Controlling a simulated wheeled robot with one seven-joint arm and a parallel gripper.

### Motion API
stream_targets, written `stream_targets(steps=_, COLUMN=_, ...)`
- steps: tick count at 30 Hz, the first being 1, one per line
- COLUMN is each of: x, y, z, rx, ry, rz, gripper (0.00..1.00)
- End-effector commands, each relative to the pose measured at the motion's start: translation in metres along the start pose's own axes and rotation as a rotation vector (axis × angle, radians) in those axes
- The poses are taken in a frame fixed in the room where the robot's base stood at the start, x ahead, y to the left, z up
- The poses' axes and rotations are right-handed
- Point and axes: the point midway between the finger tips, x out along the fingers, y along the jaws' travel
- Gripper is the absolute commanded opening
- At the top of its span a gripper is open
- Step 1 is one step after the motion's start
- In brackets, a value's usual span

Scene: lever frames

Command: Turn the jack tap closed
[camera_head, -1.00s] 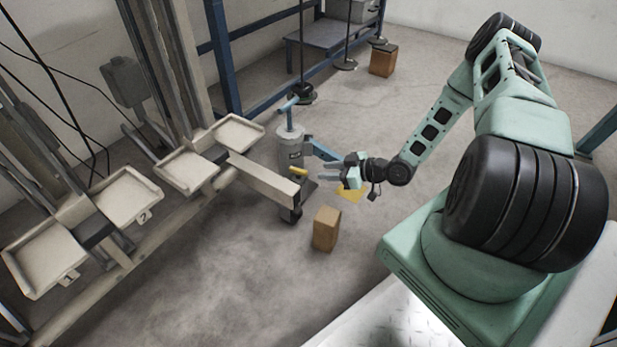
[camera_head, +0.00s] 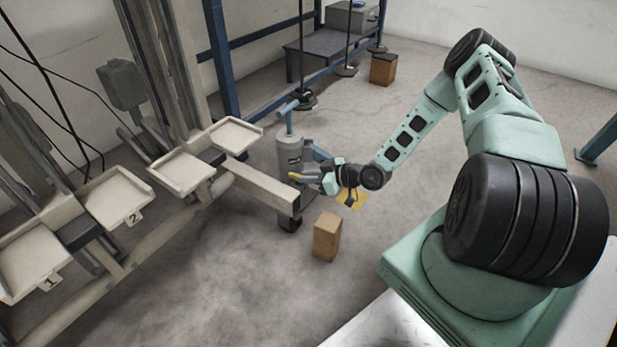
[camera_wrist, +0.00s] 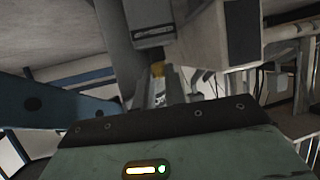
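The jack is a grey cylinder (camera_head: 290,152) with a blue top handle (camera_head: 287,108), standing upright on the floor by the end of a beige beam. Its tap is a small yellow lever (camera_head: 294,176) low on the jack's front. My gripper (camera_head: 308,179) is right at the tap from the right. The fingers look apart. Whether either finger touches the tap cannot be told.
The beige beam (camera_head: 262,182) ends close to my gripper. A cardboard box (camera_head: 327,236) stands on the floor in front of the jack. Numbered trays (camera_head: 120,196) are at left. Open floor lies to the front left.

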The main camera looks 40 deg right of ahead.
Motion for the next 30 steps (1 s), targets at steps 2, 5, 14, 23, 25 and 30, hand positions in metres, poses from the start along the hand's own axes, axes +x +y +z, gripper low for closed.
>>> stream_targets(steps=2, x=-0.0002, y=-0.0001, z=0.0001, rx=0.000, ry=0.000, rz=0.000, gripper=0.00)
stream_targets(steps=5, x=-0.0005, y=-0.0013, z=-0.0021, rx=0.005, ry=0.002, rz=0.008, gripper=0.00)
stream_targets(steps=14, x=-0.0004, y=-0.0082, z=-0.0062, rx=0.065, ry=0.003, rz=0.141, gripper=0.00)
stream_targets(steps=23, x=0.0007, y=-0.0079, z=-0.0009, rx=0.082, ry=0.002, rz=0.197, gripper=0.00)
stream_targets(steps=25, x=0.0007, y=-0.0079, z=-0.0007, rx=0.082, ry=0.002, rz=0.197, gripper=0.00)
stream_targets(steps=30, x=0.0006, y=-0.0080, z=-0.0006, rx=0.083, ry=0.002, rz=0.196, gripper=0.29)
